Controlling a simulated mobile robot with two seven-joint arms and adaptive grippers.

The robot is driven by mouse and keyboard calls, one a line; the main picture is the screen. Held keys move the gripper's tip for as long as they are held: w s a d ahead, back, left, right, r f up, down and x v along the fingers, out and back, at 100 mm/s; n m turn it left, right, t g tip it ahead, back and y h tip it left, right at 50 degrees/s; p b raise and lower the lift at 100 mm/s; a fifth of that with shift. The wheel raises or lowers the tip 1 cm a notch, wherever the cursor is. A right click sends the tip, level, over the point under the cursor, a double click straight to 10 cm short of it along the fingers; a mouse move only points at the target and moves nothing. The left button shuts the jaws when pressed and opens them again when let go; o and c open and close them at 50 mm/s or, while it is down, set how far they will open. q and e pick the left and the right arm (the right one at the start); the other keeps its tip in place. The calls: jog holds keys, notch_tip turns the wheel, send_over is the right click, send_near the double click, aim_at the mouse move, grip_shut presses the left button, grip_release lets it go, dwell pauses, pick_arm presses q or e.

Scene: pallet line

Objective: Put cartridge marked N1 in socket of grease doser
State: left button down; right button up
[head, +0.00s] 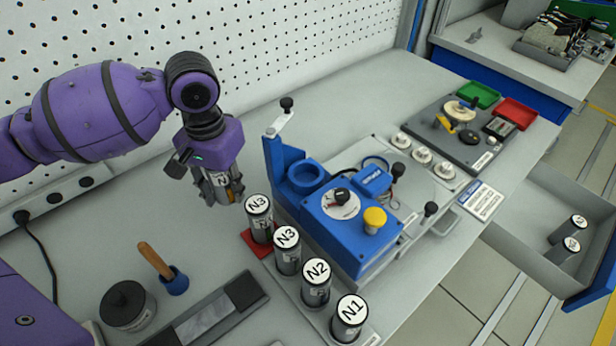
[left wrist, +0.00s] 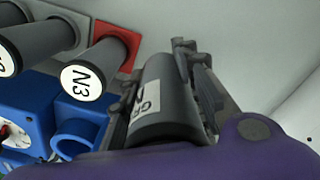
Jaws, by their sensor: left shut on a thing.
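My left gripper (head: 217,186) is shut on a grey cartridge (left wrist: 165,105) and holds it above the bench, left of the grease doser (head: 345,215). Its side label shows only in part, so I cannot tell its number. The doser's socket (head: 305,176), a blue ring, looks empty; it also shows in the left wrist view (left wrist: 80,132). A cartridge marked N1 (head: 349,318) stands at the near end of a row. Behind it stand cartridges marked N2 (head: 316,284) and N3 (head: 287,250). Another N3 cartridge (head: 259,218) stands on a red pad. My right gripper is out of view.
The doser carries a lever (head: 281,122) and a yellow button (head: 374,220). A wooden-handled tool in a blue cup (head: 173,281) and a dark round pot (head: 125,306) stand at the near left. An open drawer (head: 540,200) at right holds two cartridges. A perforated wall bounds the back.

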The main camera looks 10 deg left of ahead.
aim_at(237, 220)
pick_arm(q)
notch_tip(237, 220, down, 8)
jog(key=shift+w+f+b, duration=0.1)
jog(key=shift+f+b, duration=0.1)
jog(key=shift+b, duration=0.2)
jog(key=shift+f, duration=0.1)
jog(key=c, duration=1.3)
grip_release()
